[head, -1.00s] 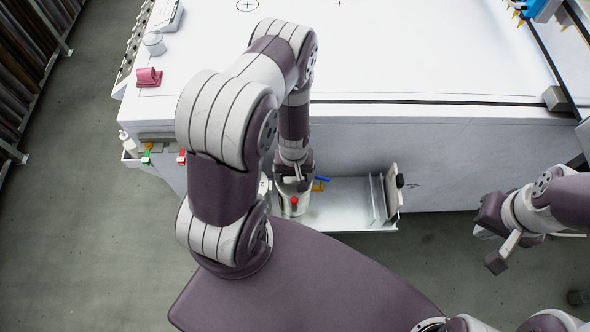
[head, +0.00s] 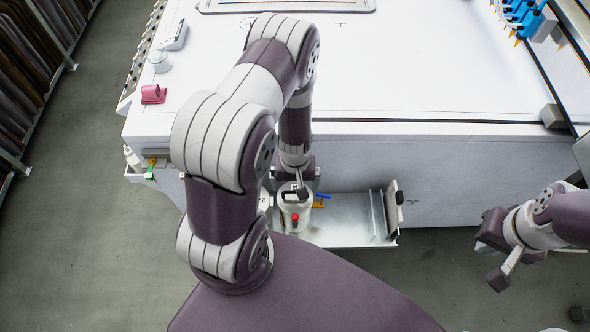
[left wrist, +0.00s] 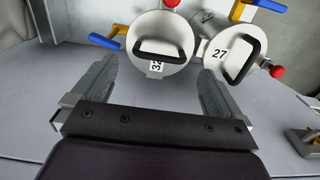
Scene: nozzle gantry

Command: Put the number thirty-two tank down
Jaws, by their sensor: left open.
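The number thirty-two tank (left wrist: 154,50) is a silver cylinder with a black top handle, a "32" label, a red knob and a blue lever. It stands in the white tray (head: 345,215) at the front of the big table; in the head view the tank (head: 291,222) is partly behind my left arm. My left gripper (left wrist: 158,67) is open and empty, its fingers apart on either side of the tank's handle in the picture, not closed on it.
The number twenty-seven tank (left wrist: 232,55) stands right beside it, close or touching; it also shows in the head view (head: 263,199). The tray has an upright panel (head: 393,205) at its right end. The tray floor between is clear.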

